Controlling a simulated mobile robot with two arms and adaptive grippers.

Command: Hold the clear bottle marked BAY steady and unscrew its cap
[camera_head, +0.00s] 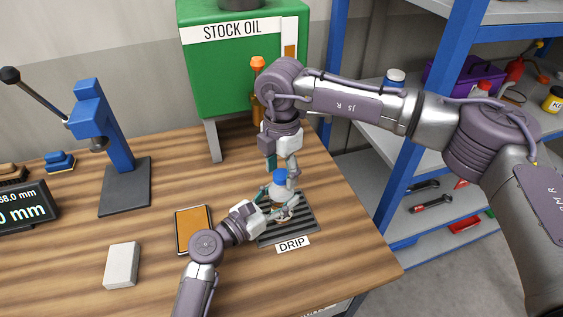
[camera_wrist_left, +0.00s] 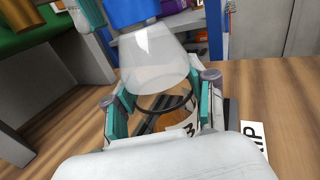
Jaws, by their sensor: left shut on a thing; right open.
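The clear bottle (camera_head: 279,192) stands upright on the dark ribbed drip tray (camera_head: 307,223), with its blue cap (camera_head: 280,176) on top. My left gripper (camera_head: 281,210) is shut around the bottle's lower body from the left. In the left wrist view the bottle's clear shoulder (camera_wrist_left: 155,62) rises between the left fingers, the blue cap (camera_wrist_left: 130,12) is cut off at the top edge, and only part of the label shows. My right gripper (camera_head: 281,172) points down from above, open, with its fingers at either side of the cap. Contact with the cap cannot be told.
A green STOCK OIL tank (camera_head: 230,70) on legs stands behind the bottle. An orange-faced pad (camera_head: 193,229) and a pale block (camera_head: 122,264) lie left. A blue press (camera_head: 105,125) is further left. Blue shelving (camera_head: 405,160) stands right, beyond the table edge.

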